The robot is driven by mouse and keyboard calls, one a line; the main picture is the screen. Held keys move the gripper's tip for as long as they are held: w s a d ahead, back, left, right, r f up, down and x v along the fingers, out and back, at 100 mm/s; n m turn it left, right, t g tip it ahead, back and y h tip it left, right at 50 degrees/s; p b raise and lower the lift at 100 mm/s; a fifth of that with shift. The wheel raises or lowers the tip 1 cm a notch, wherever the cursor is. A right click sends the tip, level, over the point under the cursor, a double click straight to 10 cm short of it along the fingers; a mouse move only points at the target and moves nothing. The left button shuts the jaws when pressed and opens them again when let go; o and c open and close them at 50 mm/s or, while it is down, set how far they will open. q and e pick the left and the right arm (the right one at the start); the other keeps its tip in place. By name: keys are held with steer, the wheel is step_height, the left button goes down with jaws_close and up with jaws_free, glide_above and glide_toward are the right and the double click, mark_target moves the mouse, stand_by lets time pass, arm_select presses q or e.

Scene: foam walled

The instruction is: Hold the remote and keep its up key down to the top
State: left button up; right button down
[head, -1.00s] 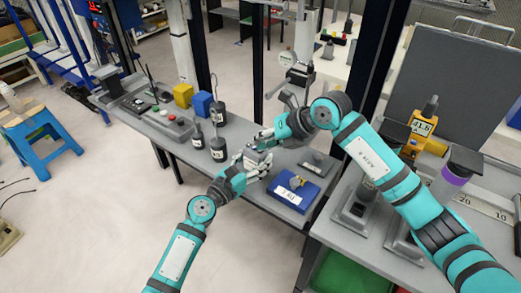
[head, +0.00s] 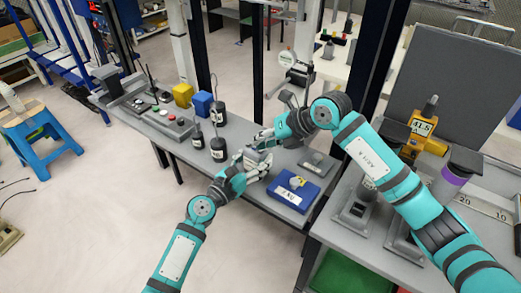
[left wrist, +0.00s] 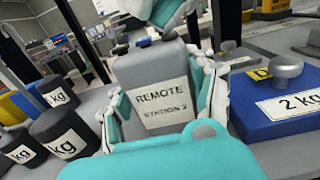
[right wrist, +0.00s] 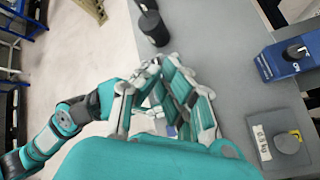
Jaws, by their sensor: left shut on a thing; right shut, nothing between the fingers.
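The remote (left wrist: 160,95) is a grey box labelled "REMOTE STATION 2", upright between my left gripper's fingers in the left wrist view. In the head view my left gripper (head: 256,168) is shut on it above the bench. My right gripper (head: 260,139) is just above and beside the remote, shut with nothing held. Its fingers (right wrist: 165,100) fill the middle of the right wrist view. The up key and any fingertip contact with it are hidden or too small to tell.
The grey bench (head: 180,150) carries dark weights (head: 218,150), a blue 2 kg block (head: 296,187), a grey plate (head: 318,162) and a button panel (head: 165,122). A second bench with a yellow device (head: 425,135) stands to the right. A blue stool (head: 38,135) stands at left.

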steer(key=shift+r, duration=0.15)
stand_by(0.5)
steer(key=shift+r, duration=0.6)
step_height(320, 180, up, 5)
stand_by(0.5)
stand_by(0.4)
arm_select(q)
steer(key=o, duration=1.3)
steer(key=shift+o, duration=0.2)
